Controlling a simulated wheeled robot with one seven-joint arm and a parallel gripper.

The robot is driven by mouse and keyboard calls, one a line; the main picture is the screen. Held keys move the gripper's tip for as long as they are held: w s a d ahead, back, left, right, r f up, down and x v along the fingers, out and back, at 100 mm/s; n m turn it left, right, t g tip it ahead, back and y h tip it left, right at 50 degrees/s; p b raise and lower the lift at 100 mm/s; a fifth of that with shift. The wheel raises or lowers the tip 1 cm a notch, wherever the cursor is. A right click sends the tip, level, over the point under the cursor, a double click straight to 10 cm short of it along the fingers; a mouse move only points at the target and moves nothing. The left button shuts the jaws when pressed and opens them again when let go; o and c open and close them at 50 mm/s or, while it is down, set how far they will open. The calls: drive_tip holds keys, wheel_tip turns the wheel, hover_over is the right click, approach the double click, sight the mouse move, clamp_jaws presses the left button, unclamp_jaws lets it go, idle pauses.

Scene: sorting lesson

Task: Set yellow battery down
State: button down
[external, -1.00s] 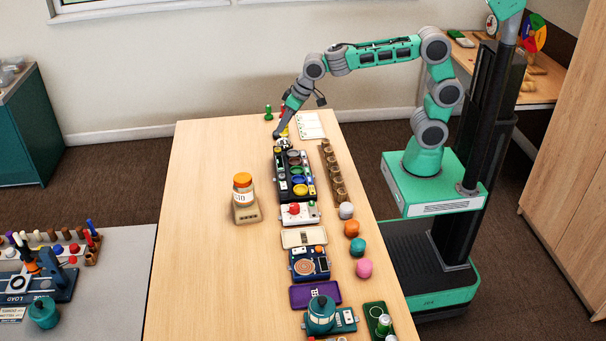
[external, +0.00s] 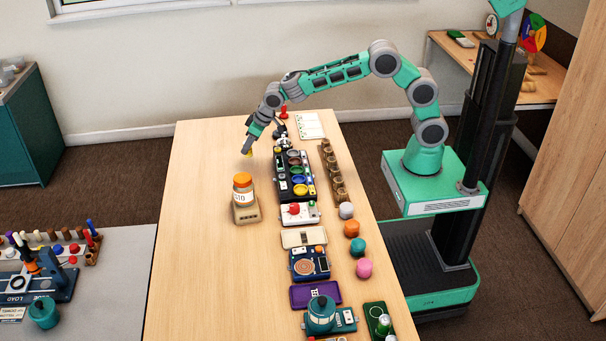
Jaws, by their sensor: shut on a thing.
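My gripper (external: 247,149) is shut on the yellow battery (external: 248,153), which shows only as a small yellow patch at the fingertips. They are over the far part of the wooden table (external: 195,190), behind the orange-lidded jar and left of the dark sorting tray. The fingers hide most of the battery. I cannot tell whether it touches the table or hangs just above it.
The jar (external: 243,190) stands on a tan base (external: 246,214). The dark tray (external: 279,180) with coloured cups is to its right, beside a brown rack (external: 333,172). A red piece (external: 284,113) stands at the back. The table's left side is clear.

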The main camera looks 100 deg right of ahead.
sight(249, 152)
drive_tip(key=shift+w+f, duration=0.1)
drive_tip(key=shift+f, duration=1.45)
drive_tip(key=shift+f, duration=0.2)
drive_tip(key=c, duration=1.1)
unclamp_jaws()
